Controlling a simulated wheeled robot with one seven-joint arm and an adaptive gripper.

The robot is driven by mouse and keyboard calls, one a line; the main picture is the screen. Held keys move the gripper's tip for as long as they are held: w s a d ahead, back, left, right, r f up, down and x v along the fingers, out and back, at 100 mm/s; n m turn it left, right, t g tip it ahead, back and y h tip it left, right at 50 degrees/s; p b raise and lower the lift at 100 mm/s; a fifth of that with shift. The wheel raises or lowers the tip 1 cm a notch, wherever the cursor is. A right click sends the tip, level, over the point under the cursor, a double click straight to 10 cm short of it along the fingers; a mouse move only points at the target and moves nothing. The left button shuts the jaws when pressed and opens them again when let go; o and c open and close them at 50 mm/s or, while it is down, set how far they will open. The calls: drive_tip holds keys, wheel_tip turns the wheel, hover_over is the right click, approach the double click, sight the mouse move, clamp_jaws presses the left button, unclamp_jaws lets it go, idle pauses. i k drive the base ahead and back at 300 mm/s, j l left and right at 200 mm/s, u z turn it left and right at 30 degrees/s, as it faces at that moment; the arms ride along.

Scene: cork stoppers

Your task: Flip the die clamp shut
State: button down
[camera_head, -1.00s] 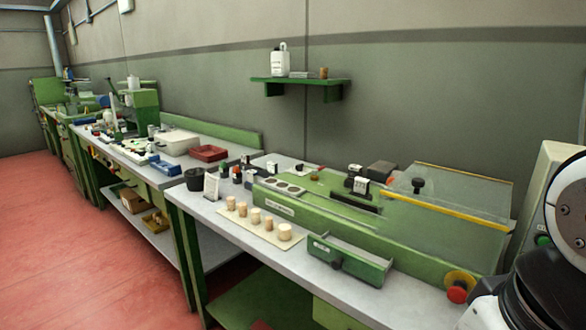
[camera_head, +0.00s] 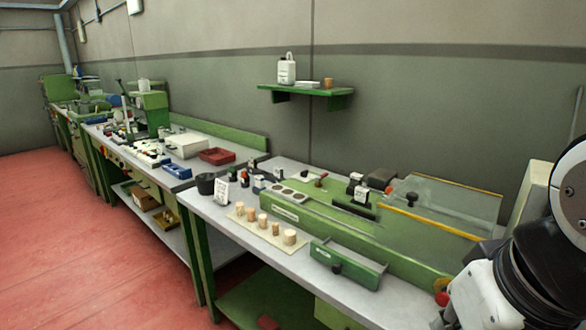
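I cannot tell for certain which part is the die clamp. A small lever with a red tip (camera_head: 322,177) stands on the green machine (camera_head: 345,221) on the near bench, and it is too small to tell whether it is open or shut. A black and white block (camera_head: 357,188) sits to its right on the same machine. My gripper is not in view; only a white and black part of my arm shows at the right edge, covering the machine's right end.
Several corks stand on a pale board (camera_head: 236,216) at the near bench's (camera_head: 229,236) front. A green drawer (camera_head: 347,262) juts out beside them. A black cup (camera_head: 205,184) stands at the left end. Red floor (camera_head: 110,270) is clear at left.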

sight(317, 178)
drive_tip(key=i+j, duration=0.3)
drive_tip(key=i+j+z, duration=0.1)
drive_tip(key=i+j, duration=0.2)
drive_tip(key=j, duration=0.15)
drive_tip(key=i+j+z, duration=0.1)
drive_tip(key=i+j, duration=0.45)
drive_tip(key=j, duration=0.25)
drive_tip(key=i+j+z, duration=0.1)
drive_tip(key=i+j, duration=0.15)
drive_tip(key=j, duration=0.15)
drive_tip(key=i+j, duration=0.25)
drive_tip(key=j, duration=0.15)
drive_tip(key=i+z, duration=0.05)
